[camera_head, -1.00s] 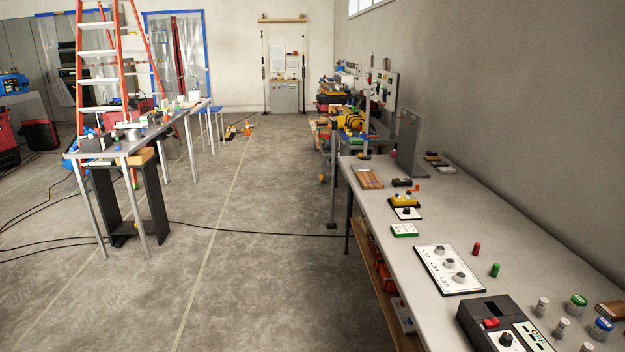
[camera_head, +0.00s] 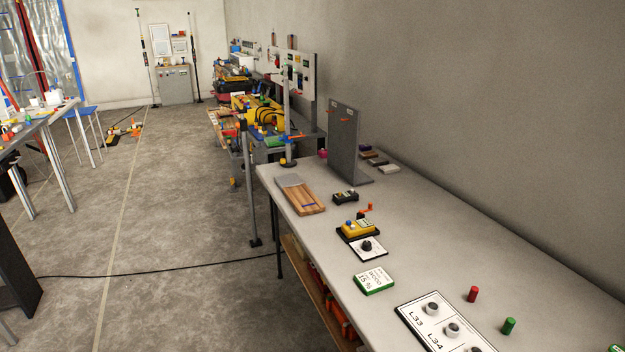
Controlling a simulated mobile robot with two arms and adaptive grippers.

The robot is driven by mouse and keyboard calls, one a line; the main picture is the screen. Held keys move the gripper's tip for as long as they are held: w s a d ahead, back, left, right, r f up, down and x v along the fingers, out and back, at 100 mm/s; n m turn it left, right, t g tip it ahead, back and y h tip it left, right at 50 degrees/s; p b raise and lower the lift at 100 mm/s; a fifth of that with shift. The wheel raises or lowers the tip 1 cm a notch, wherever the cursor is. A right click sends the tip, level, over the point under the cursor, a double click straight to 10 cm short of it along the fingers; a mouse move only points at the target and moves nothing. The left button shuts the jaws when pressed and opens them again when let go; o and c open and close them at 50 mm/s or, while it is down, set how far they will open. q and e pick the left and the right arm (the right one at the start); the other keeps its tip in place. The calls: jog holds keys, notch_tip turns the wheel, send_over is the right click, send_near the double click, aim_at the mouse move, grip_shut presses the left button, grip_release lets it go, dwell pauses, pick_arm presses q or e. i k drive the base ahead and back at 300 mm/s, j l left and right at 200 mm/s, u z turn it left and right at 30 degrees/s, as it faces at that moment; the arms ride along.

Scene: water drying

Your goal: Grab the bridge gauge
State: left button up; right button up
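No thing in view is clearly marked as the bridge gauge, and I cannot tell which one it is. Small devices lie on the long grey workbench (camera_head: 305,228) at the right. A yellow device (camera_head: 357,229) sits on a black base, with a white plate with a black knob (camera_head: 368,247) in front of it. A small black device (camera_head: 345,197) lies farther back. A green-edged white block with printed text (camera_head: 374,281) lies nearer. A white panel with several round knobs, marked L33 and L34 (camera_head: 427,307), is at the bottom edge. Neither of my grippers is in view.
A red cylinder (camera_head: 473,294) and a green cylinder (camera_head: 508,326) stand near the panel. Open concrete floor (camera_head: 170,210) lies left of the bench, crossed by a black cable (camera_head: 150,274).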

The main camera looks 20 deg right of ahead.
aim_at(346, 197)
jog(key=i+j+z, duration=0.15)
jog(key=i+z, duration=0.35)
jog(key=i+j+z, duration=0.95)
jog(key=i+l, duration=0.05)
jog(key=l, duration=0.05)
